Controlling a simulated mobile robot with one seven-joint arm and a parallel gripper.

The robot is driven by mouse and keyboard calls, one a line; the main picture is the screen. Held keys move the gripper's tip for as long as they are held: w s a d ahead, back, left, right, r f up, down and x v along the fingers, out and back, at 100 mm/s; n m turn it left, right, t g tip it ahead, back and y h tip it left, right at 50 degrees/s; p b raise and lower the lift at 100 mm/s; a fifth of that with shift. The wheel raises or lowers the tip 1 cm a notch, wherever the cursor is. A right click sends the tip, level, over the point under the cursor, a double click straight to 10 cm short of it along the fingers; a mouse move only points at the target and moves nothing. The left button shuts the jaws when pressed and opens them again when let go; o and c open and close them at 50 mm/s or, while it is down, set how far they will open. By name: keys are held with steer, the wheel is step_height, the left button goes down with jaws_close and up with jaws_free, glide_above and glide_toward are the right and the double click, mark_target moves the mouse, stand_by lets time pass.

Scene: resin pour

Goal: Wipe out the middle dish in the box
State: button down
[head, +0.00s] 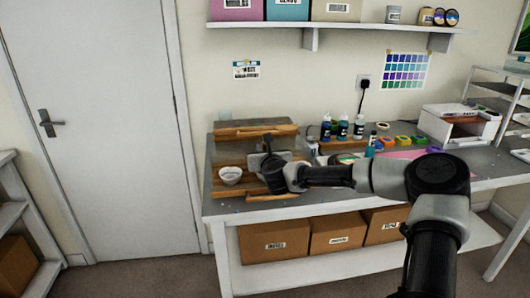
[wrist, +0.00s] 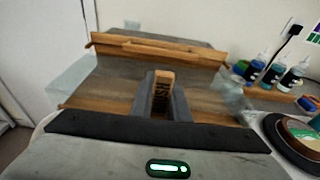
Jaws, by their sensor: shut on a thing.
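The box (head: 256,131) stands at the left end of the workbench, with wooden strips and what look like clear side panels. In the wrist view its far wooden strip (wrist: 160,47) runs across the top. My gripper (wrist: 162,95) is shut on a small tan block with dark markings (wrist: 164,77) and points over the box. In the head view my gripper (head: 270,168) is low at the box's middle. A white dish (head: 231,175) shows to the left of my gripper, at the box's front left. A middle dish is not visible; my gripper may hide it.
Several bottles (head: 343,128) stand right of the box, with colored tubs (head: 403,141) and a round green-topped thing (wrist: 305,133) nearby. A shelf (head: 340,27) hangs above, and cardboard boxes (head: 275,240) sit below the bench.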

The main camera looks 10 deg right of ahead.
steer(key=shift+s+a, duration=0.2)
steer(key=shift+a, duration=0.05)
steer(key=shift+s+f+b, duration=0.1)
steer(key=shift+s+b, duration=0.2)
steer(key=shift+b, duration=0.1)
steer(key=shift+s+d, duration=0.15)
steer(key=shift+d, duration=0.25)
steer(key=shift+d+b, duration=0.2)
steer(key=shift+b, duration=0.2)
steer(key=shift+w, duration=0.45)
steer(key=shift+w+a+b, duration=0.2)
steer(key=shift+a+b, duration=0.1)
steer(key=shift+b, duration=0.2)
steer(key=shift+s+a, duration=0.2)
steer(key=shift+a, duration=0.15)
steer(key=shift+s+b, duration=0.3)
steer(key=shift+b, duration=0.15)
steer(key=shift+s+d+b, duration=0.15)
steer(key=shift+d+b, duration=0.15)
steer(key=shift+d, duration=0.35)
steer(key=shift+w+b, duration=0.35)
steer(key=shift+w, duration=0.2)
steer(key=shift+w+a, duration=0.1)
steer(key=shift+a, duration=0.15)
steer(key=shift+s+b, duration=0.35)
steer(key=shift+b, duration=0.1)
